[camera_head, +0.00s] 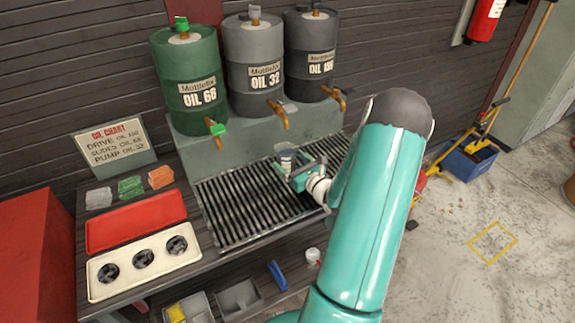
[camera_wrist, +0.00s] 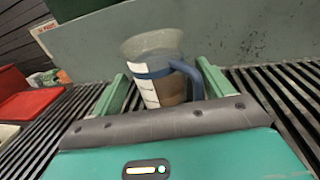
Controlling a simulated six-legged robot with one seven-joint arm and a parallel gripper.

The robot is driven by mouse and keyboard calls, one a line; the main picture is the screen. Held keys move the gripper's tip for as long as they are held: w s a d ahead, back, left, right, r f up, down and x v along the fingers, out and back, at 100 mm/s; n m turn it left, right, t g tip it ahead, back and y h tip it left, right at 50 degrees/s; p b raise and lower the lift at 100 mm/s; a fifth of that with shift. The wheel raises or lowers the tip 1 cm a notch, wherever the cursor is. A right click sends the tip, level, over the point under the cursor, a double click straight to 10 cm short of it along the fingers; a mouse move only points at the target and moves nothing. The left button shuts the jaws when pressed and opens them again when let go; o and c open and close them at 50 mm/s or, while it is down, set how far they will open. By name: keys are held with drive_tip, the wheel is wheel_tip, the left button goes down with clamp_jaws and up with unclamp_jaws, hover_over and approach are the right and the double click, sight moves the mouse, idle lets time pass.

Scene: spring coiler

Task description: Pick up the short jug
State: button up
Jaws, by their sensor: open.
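A translucent jug (camera_wrist: 152,48) with a blue band, a blue handle, a white label strip and a brownish lower part stands upright on the slatted grille (camera_wrist: 285,95). In the head view the jug (camera_head: 286,154) is small and partly hidden by my gripper (camera_head: 297,172). My gripper is open, and in the wrist view its two green fingers (camera_wrist: 165,78) lie to either side of the jug, with the handle toward the right finger. The jug's base is hidden behind my gripper's body. I cannot tell whether either finger touches it.
Oil drums marked 68 (camera_head: 190,85), 32 (camera_head: 255,60) and a third (camera_head: 308,55) stand behind the grille, their taps overhanging it. An oil chart sign (camera_head: 115,145), a red tray (camera_head: 135,221) and a cream tray with three round holes (camera_head: 143,259) are at left.

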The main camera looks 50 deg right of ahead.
drive_tip(key=shift+w+d, duration=0.1)
drive_tip(key=shift+w, duration=1.1)
drive_tip(key=c, duration=1.1)
drive_tip(key=shift+r, duration=0.1)
